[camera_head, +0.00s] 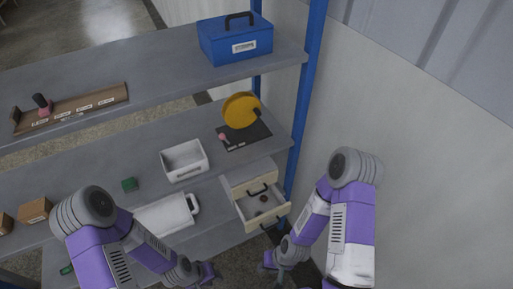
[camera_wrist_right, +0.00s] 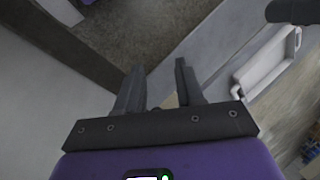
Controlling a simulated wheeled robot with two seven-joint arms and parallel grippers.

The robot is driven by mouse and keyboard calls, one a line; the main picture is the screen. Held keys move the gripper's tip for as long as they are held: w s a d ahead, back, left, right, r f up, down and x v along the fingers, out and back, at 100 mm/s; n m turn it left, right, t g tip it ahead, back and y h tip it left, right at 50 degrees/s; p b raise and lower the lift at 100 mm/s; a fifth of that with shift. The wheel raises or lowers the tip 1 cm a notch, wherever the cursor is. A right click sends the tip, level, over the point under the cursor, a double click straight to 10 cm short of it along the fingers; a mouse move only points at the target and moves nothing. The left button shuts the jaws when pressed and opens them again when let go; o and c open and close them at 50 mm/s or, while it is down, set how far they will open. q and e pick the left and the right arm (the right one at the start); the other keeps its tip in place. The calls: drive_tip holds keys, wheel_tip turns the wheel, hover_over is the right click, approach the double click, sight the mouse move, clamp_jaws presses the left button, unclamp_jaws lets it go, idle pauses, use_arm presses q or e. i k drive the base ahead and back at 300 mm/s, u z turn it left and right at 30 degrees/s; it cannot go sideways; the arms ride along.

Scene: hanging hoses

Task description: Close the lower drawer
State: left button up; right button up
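A cream drawer unit (camera_head: 243,173) stands at the right end of the lower shelf. Its lower drawer (camera_head: 250,211) is pulled out, with a small brown round item (camera_head: 263,198) inside and a dark handle on its front. The upper drawer (camera_head: 251,189) above looks shut. My right gripper (camera_head: 273,270) is below and in front of the lower drawer, apart from it. In the right wrist view its fingers (camera_wrist_right: 158,85) are spread with nothing between them. My left gripper (camera_head: 207,273) is left of it, below the shelf edge; its finger opening is too small to tell.
A wall is at right.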

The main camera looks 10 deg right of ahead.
sight(276, 206)
drive_tip(key=k, duration=1.15)
drive_tip(key=u, duration=0.55)
drive_tip(key=i, duration=1.55)
drive_tip(key=z, duration=0.75)
